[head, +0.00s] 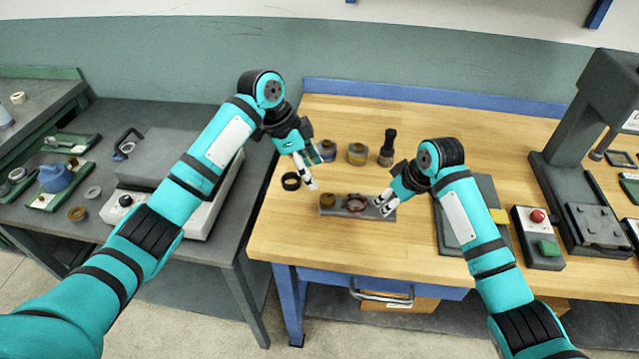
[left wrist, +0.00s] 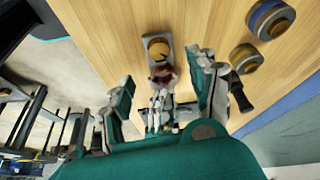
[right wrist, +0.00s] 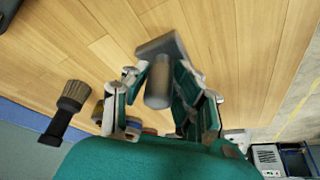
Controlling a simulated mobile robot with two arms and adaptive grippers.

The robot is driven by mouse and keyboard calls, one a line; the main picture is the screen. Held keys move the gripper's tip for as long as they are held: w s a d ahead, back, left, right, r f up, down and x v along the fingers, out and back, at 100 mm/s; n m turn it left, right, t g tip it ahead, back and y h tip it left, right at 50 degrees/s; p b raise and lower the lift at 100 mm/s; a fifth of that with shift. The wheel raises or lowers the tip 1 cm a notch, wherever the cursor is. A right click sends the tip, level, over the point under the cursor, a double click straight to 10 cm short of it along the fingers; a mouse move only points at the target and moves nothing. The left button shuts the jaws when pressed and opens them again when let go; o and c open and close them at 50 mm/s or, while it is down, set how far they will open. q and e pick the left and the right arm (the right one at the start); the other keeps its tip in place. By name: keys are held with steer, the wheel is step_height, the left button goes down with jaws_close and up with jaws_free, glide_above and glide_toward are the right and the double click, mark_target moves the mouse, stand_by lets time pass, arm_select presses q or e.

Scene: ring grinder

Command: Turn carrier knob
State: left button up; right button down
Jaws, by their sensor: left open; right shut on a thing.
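The carrier (head: 341,211), a small grey plate, lies on the wooden bench. A brass round piece (head: 327,200) sits at its left end and a dark red ring (head: 356,203) near its middle; the left wrist view also shows the brass piece (left wrist: 157,47) and the ring (left wrist: 162,74). My right gripper (head: 383,205) is at the carrier's right end, shut on a grey cylindrical knob (right wrist: 158,82) that shows between its fingers in the right wrist view. My left gripper (head: 314,172) is open and empty, above the bench behind the carrier's left end.
A dark ring (head: 291,181) lies left of the carrier. Two banded round pots (head: 357,154) and a dark brush (head: 387,148) stand behind it. A grey press (head: 570,150) and a red-button box (head: 538,235) are at the right. Bench in front of the carrier is clear.

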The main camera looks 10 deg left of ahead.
arm_select(q)
steer(key=shift+v, duration=1.3)
